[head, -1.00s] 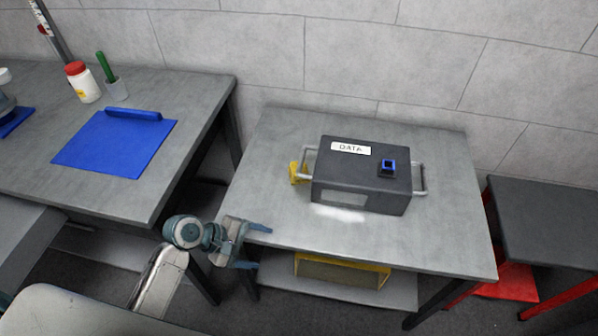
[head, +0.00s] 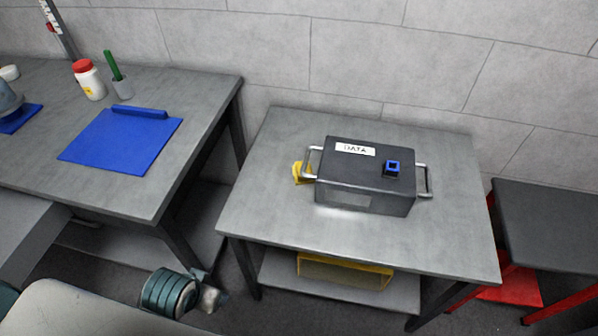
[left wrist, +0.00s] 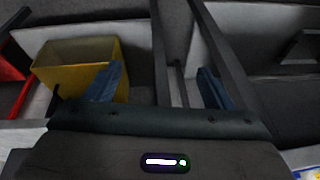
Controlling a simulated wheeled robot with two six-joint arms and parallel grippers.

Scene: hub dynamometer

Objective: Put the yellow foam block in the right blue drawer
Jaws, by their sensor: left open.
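A small yellow piece (head: 301,172) lies on the grey table at the left end of the dark DATA box (head: 365,180), by its handle. I cannot tell for sure that it is the foam block. No blue drawer shows in either view. My left gripper (left wrist: 160,73) is open and empty in the left wrist view, with its blue fingers apart above the lower shelf and table frame. In the head view, part of my left arm shows low at the left, away from the yellow piece, and the fingers are not clear. My right gripper is in neither view.
A yellow bin (head: 345,272) sits on the shelf under the grey table (head: 260,215); it also shows in the left wrist view (left wrist: 75,65). A blue mat (head: 120,145), a red-capped bottle (head: 89,80) and a cup (head: 122,88) stand on the left bench. A floor gap separates the tables.

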